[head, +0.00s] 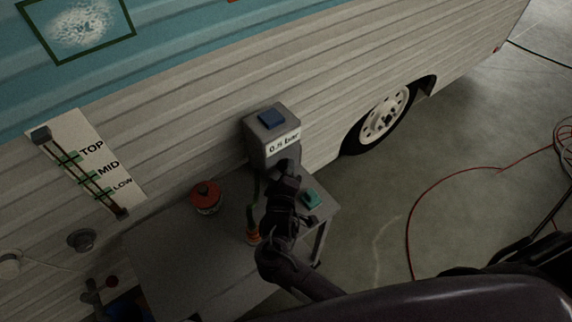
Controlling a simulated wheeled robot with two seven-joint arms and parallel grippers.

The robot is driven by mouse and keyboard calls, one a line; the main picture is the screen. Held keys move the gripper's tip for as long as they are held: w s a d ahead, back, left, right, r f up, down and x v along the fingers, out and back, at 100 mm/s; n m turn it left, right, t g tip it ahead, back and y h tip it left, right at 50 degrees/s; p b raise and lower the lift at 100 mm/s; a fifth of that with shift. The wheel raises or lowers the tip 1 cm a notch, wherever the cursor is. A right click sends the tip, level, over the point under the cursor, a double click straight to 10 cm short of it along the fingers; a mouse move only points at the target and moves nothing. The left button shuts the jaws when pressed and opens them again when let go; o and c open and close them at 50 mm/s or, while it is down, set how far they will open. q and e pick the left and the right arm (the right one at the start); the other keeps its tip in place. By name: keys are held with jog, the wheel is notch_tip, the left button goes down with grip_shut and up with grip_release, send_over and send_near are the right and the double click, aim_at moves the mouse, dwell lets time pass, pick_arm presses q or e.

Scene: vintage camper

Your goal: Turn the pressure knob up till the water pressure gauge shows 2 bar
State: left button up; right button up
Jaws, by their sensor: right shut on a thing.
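A grey box-shaped gauge (262,152) with a blue square on top stands against the camper wall, at the back of the small table. Its white display (284,143) shows a small value under 1 bar; it starts with 0, and the digits after the point are blurred. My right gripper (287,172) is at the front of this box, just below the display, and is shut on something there. The pressure knob is hidden behind the gripper, so its turn cannot be seen. My left gripper is not in view.
The grey table (185,262) bears a red-lidded tin (206,196), a teal item (311,198) and an orange-based thing (253,235) beside my arm. A level plate (88,160) marked TOP, MID, LOW is on the wall. A red hose (411,225) lies on the open floor at right.

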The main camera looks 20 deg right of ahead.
jog(key=m+g+y+p, duration=0.1)
jog(key=p, duration=0.1)
jog(key=m+g+y+p, duration=0.1)
jog(key=p, duration=0.2)
jog(key=r+m+g+y+p, duration=0.1)
jog(key=p, duration=0.2)
jog(key=shift+d+r+y, duration=0.1)
jog(key=shift+d+y, duration=0.2)
jog(key=shift+y, duration=0.1)
jog(key=shift+w+d+m+g+y+p, duration=0.2)
jog(key=shift+m+g+y+p, duration=0.35)
jog(key=shift+y+p, duration=0.5)
jog(key=shift+d+m+g+y+p, duration=0.2)
jog(key=shift+m+g+y+p, duration=0.15)
jog(key=shift+m+y+p, duration=0.4)
jog(key=shift+w+d+m+g+y+p, duration=0.15)
jog(key=shift+m+g+y+p, duration=0.3)
jog(key=shift+y, duration=0.55)
jog(key=shift+d+m+y, duration=0.15)
jog(key=shift+m+y, duration=0.4)
jog(key=shift+y, duration=0.45)
jog(key=shift+f+m+g+y, duration=0.2)
jog(key=shift+m+g+y, duration=0.2)
jog(key=shift+y, duration=0.5)
jog(key=o, duration=1)
jog(key=shift+w, duration=0.1)
